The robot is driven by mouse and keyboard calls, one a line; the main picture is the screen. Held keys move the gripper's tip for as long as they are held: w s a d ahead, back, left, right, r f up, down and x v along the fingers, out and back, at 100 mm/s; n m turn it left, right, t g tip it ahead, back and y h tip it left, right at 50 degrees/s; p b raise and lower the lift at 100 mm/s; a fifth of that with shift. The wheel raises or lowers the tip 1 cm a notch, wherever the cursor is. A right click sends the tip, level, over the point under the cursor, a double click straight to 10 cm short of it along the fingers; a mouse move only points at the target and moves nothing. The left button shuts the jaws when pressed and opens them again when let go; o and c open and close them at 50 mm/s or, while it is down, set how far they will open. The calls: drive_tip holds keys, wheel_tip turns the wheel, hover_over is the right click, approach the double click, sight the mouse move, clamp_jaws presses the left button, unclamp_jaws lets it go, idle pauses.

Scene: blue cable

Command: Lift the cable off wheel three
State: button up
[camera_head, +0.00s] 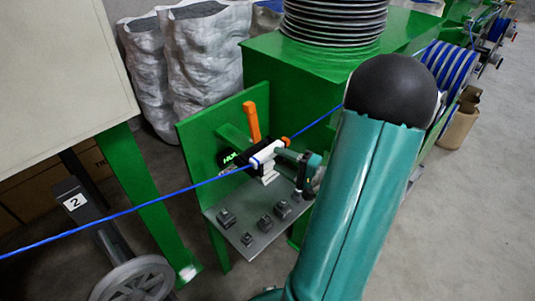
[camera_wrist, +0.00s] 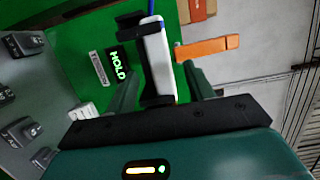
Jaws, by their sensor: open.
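The blue cable (camera_head: 130,210) runs from the lower left up to the white block (camera_head: 267,153) on the green stand, then on to the upper right behind my arm. My gripper (camera_head: 287,160) is right beside this block. In the wrist view, my open gripper (camera_wrist: 163,75) has one finger on each side of the white block (camera_wrist: 155,55), which sits in black brackets. A short piece of cable (camera_wrist: 150,8) shows above the block. I cannot tell whether the fingers touch it. A grey wheel (camera_head: 135,281) stands below a post marked 2. No wheel marked three shows.
An orange lever (camera_head: 252,121) stands upright behind the block. A lit display (camera_wrist: 119,64) reads HOLD. Several dark buttons sit on the grey panel (camera_head: 232,220) below. A green machine (camera_head: 310,85) stands behind, with silver sacks (camera_head: 205,60) at the back. Open floor lies at right.

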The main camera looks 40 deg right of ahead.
sight(272, 156)
drive_tip(key=x, duration=0.4)
drive_tip(key=shift+w, duration=0.3)
drive_tip(key=shift+r, duration=0.1)
drive_tip(key=c, duration=1)
